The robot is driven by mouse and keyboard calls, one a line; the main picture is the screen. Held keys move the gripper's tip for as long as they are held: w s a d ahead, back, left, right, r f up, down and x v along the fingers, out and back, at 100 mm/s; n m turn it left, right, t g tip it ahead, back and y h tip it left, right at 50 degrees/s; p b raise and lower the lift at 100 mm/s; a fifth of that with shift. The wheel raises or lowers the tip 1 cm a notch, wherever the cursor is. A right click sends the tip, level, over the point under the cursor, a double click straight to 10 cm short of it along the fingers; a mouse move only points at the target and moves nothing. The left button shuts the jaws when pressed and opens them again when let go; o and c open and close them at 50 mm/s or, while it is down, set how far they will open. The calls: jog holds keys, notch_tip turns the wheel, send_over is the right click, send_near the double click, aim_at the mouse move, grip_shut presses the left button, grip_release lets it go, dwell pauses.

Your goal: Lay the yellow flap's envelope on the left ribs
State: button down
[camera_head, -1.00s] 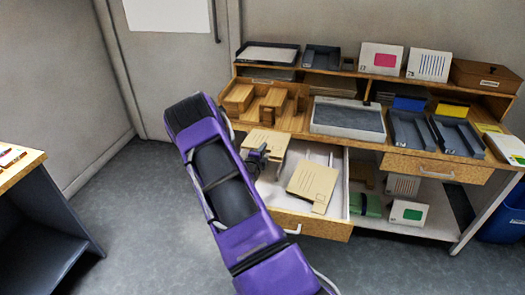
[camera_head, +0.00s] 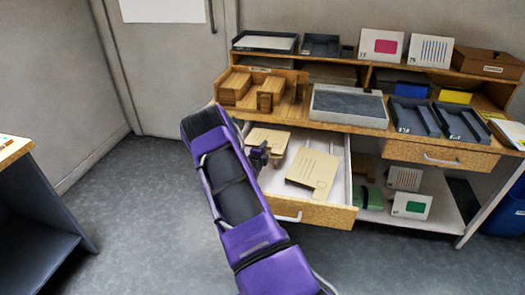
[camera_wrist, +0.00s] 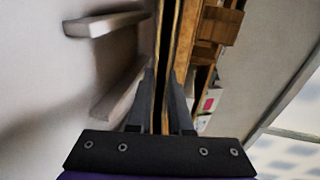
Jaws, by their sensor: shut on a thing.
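My gripper (camera_head: 264,153) is above the left part of the open drawer. It is shut on a thin tan envelope (camera_head: 270,138), seen just behind the jaws. In the wrist view the held envelope (camera_wrist: 164,45) is a thin upright strip between the fingers. A yellow flap (camera_head: 453,97) shows in a cubby at the right of the desk, with a blue flap (camera_head: 411,90) to its left. What lies behind the flaps is hidden. Two dark grey trays stand on the desk below the flaps, a left tray (camera_head: 414,130) and a right tray (camera_head: 463,135); I cannot make out ribs in them.
A second tan envelope (camera_head: 313,170) lies in the drawer (camera_head: 330,213). A grey box (camera_head: 348,107) and a wooden organiser (camera_head: 295,100) stand on the desk top. Cards and a brown box (camera_head: 488,63) line the upper shelf. The floor in front is clear.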

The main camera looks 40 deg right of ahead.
jog(key=shift+w+d+f, duration=0.2)
jog(key=shift+w+d, duration=0.05)
jog(key=c, duration=0.8)
grip_release()
jog(key=shift+o, duration=0.2)
jog(key=shift+s+a, duration=0.1)
jog(key=p+v, duration=0.2)
jog(key=v, duration=1.5)
jog(key=shift+a+p, duration=0.15)
jog(key=shift+p, duration=0.2)
jog(key=shift+r, duration=0.15)
